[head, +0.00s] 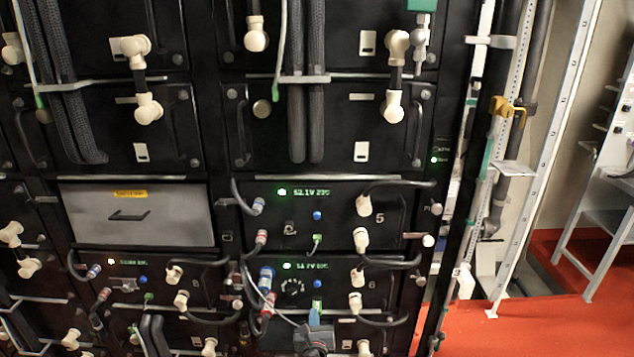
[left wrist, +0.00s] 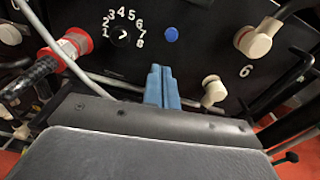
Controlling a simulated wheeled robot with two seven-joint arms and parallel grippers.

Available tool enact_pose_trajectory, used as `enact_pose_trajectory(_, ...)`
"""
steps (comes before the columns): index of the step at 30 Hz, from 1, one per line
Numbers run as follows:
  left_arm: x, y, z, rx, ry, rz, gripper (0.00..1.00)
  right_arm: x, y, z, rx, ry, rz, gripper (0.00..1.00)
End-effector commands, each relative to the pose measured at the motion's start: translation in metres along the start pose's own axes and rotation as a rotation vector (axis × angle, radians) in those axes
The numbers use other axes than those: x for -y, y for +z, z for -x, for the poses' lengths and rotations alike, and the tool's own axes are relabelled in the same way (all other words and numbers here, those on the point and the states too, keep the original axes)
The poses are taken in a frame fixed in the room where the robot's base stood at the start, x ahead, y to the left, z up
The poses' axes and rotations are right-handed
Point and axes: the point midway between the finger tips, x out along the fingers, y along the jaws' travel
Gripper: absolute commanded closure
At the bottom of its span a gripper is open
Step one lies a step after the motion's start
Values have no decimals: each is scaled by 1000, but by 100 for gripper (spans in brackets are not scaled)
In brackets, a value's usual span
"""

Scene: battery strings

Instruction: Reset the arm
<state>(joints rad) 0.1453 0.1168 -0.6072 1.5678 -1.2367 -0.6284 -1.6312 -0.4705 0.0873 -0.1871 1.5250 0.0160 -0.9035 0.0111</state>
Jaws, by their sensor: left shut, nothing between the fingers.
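My left gripper (head: 315,314) is low in the middle of the head view, in front of the battery rack. In the left wrist view its two blue fingers (left wrist: 162,86) are pressed together with nothing between them. They point at the black front panel of unit 6 (head: 330,290), below the numbered dial (left wrist: 122,35) and the blue button (left wrist: 171,34). Whether the tips touch the panel I cannot tell. My right gripper is in neither view.
A red-ended cable plug (left wrist: 60,52) is left of my fingers and white plugs (left wrist: 257,42) are to the right. A thin grey cable (head: 277,306) runs close by. Red floor (head: 560,315) and a metal stand (head: 605,220) are at right.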

Motion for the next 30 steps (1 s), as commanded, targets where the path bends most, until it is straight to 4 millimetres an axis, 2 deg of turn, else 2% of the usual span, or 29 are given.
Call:
enact_pose_trajectory(5, -43, -81, 30, -167, 102, 325, 100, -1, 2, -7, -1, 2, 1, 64)
enact_pose_trajectory(8, -70, -131, 55, -261, 196, 551, 100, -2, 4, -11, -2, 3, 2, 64)
enact_pose_trajectory(12, -104, -199, 97, -368, 355, 852, 100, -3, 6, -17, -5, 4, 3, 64)
enact_pose_trajectory(14, -118, -226, 118, -404, 432, 977, 100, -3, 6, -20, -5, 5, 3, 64)
enact_pose_trajectory(21, -168, -326, 216, -482, 800, 1455, 100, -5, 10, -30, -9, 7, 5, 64)
enact_pose_trajectory(26, -196, -383, 292, -466, 1094, 1745, 100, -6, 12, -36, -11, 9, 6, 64)
enact_pose_trajectory(30, -216, -424, 364, -396, 1377, 1972, 100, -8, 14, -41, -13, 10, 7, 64)
